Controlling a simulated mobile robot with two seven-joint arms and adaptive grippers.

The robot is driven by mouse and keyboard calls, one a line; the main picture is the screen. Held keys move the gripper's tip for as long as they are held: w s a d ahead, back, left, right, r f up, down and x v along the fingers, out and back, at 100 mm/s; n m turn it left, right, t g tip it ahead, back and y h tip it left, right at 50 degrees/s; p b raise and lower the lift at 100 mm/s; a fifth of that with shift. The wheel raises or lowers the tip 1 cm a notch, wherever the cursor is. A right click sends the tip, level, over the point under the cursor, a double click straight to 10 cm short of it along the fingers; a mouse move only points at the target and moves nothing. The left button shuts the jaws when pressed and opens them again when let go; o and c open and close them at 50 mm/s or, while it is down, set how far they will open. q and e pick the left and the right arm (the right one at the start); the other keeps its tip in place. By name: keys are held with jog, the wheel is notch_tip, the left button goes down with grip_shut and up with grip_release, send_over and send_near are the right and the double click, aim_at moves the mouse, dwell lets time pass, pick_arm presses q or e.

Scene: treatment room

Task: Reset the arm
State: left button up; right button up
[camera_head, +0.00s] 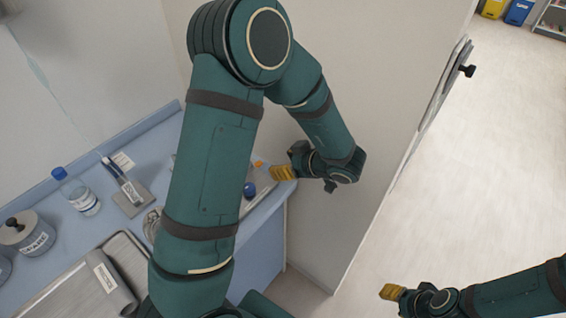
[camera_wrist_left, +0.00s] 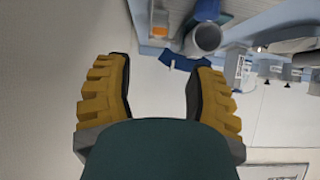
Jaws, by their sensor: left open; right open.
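My left gripper (camera_head: 281,173) has yellow fingers and hangs near the counter's right end, beside the wall. In the left wrist view its two yellow-and-black fingers (camera_wrist_left: 158,88) stand wide apart with nothing between them. My right gripper (camera_head: 388,292) is at the lower right of the head view, over the floor. It is open, and I see nothing held in it.
A blue counter (camera_head: 70,238) stands at left. On it are a bottle (camera_head: 80,192), a labelled metal canister (camera_head: 27,233), a metal tray (camera_head: 62,300) and a pen holder (camera_head: 131,197). My left arm hides part of the counter. The floor (camera_head: 480,170) at right is clear.

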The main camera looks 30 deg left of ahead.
dwell(0.3)
pick_arm(q)
jog(key=w+d+f+m+t+h+b, duration=0.25)
jog(key=d+f+m+t+h, duration=0.4)
jog(key=f, duration=0.55)
jog(key=s+d+f+m+g+h, duration=0.5)
jog(key=s+d+f+m+h, duration=0.3)
jog(key=s+d, duration=0.4)
jog(key=shift+s+d+f, duration=0.2)
jog(key=shift+s+f, duration=0.25)
jog(key=shift+f, duration=0.2)
jog(key=shift+m+g, duration=0.25)
